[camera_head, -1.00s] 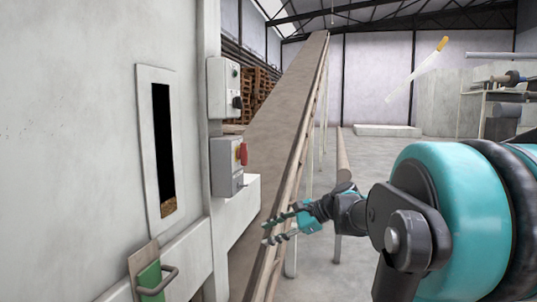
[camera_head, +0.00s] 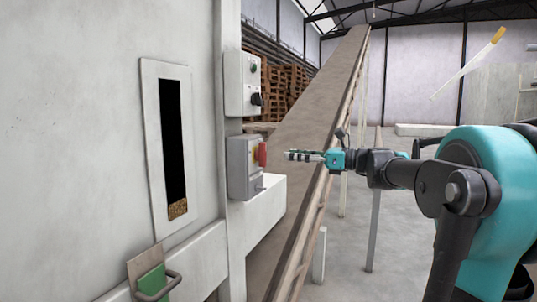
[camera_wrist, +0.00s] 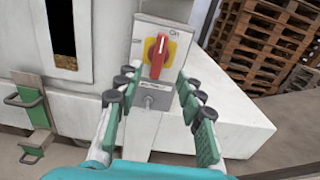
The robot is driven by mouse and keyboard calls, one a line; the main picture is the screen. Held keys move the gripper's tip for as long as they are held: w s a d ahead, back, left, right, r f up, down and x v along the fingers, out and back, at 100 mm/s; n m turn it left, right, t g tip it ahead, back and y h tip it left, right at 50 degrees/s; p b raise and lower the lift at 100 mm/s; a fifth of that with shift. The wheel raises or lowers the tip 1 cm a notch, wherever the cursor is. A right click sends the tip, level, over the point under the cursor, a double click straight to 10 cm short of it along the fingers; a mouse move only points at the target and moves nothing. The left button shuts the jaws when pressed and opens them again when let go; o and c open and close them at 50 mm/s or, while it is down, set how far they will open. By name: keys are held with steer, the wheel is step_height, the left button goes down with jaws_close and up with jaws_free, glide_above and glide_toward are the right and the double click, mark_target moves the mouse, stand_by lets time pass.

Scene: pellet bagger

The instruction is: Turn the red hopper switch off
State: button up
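The red hopper switch (camera_wrist: 157,57) is a red rotary handle on a yellow plate, on the front of a grey box. In the wrist view its handle stands nearly upright, tilted slightly, with its top toward the "On" label. In the head view the red switch (camera_head: 262,154) shows edge-on at the right of the grey box (camera_head: 238,165). My gripper (camera_head: 289,155) is just right of it in the head view, apart from it. In the wrist view my gripper (camera_wrist: 154,88) is open and empty, its fingers on either side below the handle.
A second control box (camera_head: 240,85) with a black knob is mounted above. A sight window (camera_head: 174,140) shows pellets low inside. A green slide with a handle (camera_head: 152,280) is at lower left. A white ledge (camera_wrist: 235,125) juts out below the switch box. A sloping conveyor (camera_head: 310,120) runs behind.

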mark_target(266, 153)
steer(key=x, duration=0.9)
steer(key=shift+a, duration=0.25)
jaws_close()
